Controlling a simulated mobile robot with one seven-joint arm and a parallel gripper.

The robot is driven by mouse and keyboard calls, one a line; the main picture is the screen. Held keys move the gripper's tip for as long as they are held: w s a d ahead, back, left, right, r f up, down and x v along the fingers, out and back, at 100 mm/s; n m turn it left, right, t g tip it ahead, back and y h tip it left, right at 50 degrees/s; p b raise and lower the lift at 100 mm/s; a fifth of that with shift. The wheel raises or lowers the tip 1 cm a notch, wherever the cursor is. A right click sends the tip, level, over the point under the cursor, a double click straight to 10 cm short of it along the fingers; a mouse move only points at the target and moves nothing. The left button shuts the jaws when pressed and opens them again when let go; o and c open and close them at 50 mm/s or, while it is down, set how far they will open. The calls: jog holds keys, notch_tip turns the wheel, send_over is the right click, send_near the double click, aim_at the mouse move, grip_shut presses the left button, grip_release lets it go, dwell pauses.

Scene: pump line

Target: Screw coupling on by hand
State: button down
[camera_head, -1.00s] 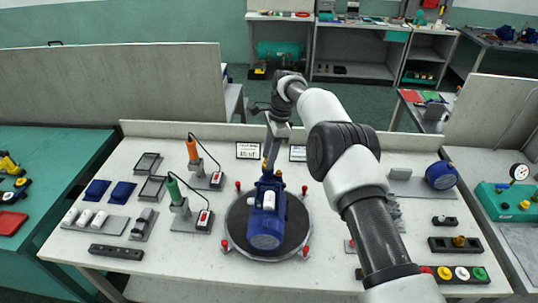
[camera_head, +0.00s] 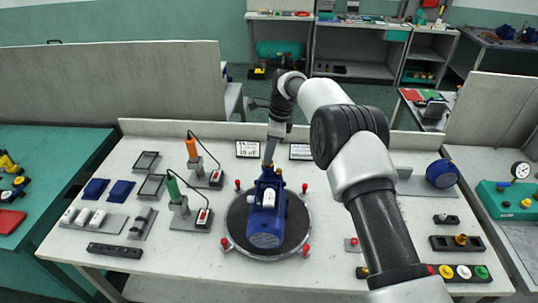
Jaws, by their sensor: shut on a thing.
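My gripper (camera_head: 268,162) reaches down from behind to the pump's far end. Its jaws are shut on the coupling, which is too small and covered to make out clearly. A small brass-coloured fitting (camera_head: 279,172) shows just right of the jaws, on the pump's far end. I cannot tell how far the coupling sits on its thread.
Red-tipped posts ring the turntable. Two cable-fed tools with green (camera_head: 173,186) and orange (camera_head: 191,146) handles stand left. A blue motor-like part (camera_head: 441,174) and a button strip (camera_head: 463,273) are right. My arm crosses the bench's right half.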

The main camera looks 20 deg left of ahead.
jog(key=shift+s+f, duration=0.15)
jog(key=shift+s+d+f+m, duration=0.1)
jog(key=shift+m, duration=1.8)
jog(key=shift+s+m+t, duration=0.1)
jog(key=shift+m+t, duration=0.3)
jog(key=shift+m, duration=1.3)
jog(key=shift+s+m+t+p, duration=0.1)
jog(key=shift+m+t+p, duration=0.3)
jog(key=shift+m, duration=1.3)
